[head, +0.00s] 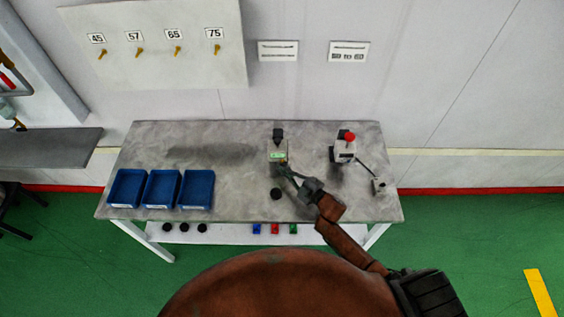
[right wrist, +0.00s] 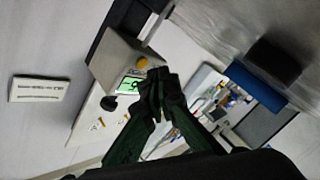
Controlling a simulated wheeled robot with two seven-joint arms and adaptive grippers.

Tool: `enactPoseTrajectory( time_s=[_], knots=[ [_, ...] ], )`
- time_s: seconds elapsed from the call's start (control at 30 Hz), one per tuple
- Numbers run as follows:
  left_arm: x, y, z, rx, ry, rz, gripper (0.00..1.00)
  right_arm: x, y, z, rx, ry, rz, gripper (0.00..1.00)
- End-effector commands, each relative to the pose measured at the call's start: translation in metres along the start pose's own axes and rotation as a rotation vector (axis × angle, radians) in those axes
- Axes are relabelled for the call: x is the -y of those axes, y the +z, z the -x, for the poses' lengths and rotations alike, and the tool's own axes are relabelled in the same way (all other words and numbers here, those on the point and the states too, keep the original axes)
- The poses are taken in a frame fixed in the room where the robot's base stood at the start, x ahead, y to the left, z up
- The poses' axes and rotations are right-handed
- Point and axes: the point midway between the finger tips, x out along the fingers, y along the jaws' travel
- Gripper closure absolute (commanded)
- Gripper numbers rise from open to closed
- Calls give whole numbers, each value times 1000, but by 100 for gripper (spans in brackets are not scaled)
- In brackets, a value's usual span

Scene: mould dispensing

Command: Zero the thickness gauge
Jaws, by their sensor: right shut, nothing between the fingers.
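The thickness gauge (head: 278,154) stands near the middle of the table. It is a pale box with a dark part at its back and a lit green display. In the right wrist view the gauge (right wrist: 112,62) shows the display (right wrist: 131,84) and a round yellow button (right wrist: 142,62). My right gripper (head: 283,168) is at the gauge's front. Its fingers (right wrist: 163,76) are shut and empty, with the tips close to the yellow button. I cannot tell whether they touch it. My left gripper is not in view.
Three blue trays (head: 163,188) stand at the table's left. A black round piece (head: 276,194) lies in front of the gauge. A device with a red top (head: 344,148) and a small cabled box (head: 380,186) are at the right. The table (head: 225,135) is bare behind the trays.

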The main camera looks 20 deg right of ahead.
Motion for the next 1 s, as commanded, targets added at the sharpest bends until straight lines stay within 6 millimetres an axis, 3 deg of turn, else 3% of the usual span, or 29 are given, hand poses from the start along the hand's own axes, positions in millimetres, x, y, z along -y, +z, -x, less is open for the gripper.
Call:
enactPoseTrajectory(
  time_s=[1.0],
  knots=[
    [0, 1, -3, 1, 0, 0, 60, -5, 5, -7, 0, 0, 0, 100]
  ],
)
